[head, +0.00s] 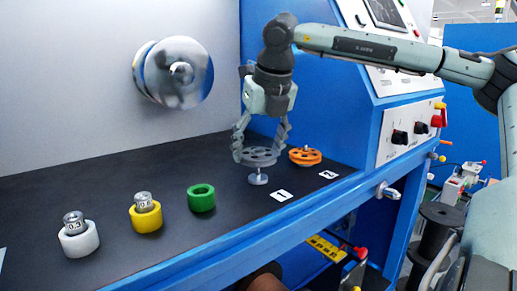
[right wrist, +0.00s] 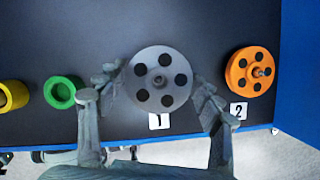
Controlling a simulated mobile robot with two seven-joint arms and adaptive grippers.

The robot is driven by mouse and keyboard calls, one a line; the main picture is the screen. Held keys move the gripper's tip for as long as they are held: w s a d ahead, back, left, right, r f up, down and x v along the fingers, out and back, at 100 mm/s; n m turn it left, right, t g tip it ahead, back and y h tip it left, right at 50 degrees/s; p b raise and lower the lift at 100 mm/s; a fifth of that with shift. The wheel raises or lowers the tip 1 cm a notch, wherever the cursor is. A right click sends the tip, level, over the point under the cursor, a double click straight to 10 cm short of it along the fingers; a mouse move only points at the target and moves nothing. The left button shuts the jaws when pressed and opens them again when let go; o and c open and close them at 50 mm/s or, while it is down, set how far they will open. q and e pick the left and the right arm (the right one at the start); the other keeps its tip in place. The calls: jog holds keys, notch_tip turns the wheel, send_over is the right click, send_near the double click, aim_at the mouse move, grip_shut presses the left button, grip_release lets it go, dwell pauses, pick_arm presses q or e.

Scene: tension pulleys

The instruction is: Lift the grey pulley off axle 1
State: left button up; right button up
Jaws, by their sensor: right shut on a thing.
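The grey pulley (head: 261,156), a disc with several dark round spots, is between the fingers of my right gripper (head: 260,148). It also shows in the right wrist view (right wrist: 160,62), with the fingers of my right gripper (right wrist: 160,92) against its left and right edges. It is level and sits above the round foot of axle 1 (head: 258,179), with a short stem showing between them. I cannot tell whether the axle tip is still inside the hub. The label 1 (right wrist: 159,121) lies in front. My left gripper is not in view.
An orange pulley (head: 305,156) sits at label 2 (head: 328,174), close on the right. Green (head: 201,198), yellow (head: 146,217) and white (head: 79,240) rings stand to the left, the last two with metal weights. A blue panel (head: 350,130) bounds the right side.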

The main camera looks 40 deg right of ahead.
jog(key=shift+r, duration=0.1)
jog(key=shift+r+p, duration=0.65)
jog(key=shift+r, duration=0.45)
jog(key=shift+r+p, duration=1.2)
jog(key=shift+r, duration=0.85)
jog(key=shift+f, duration=0.1)
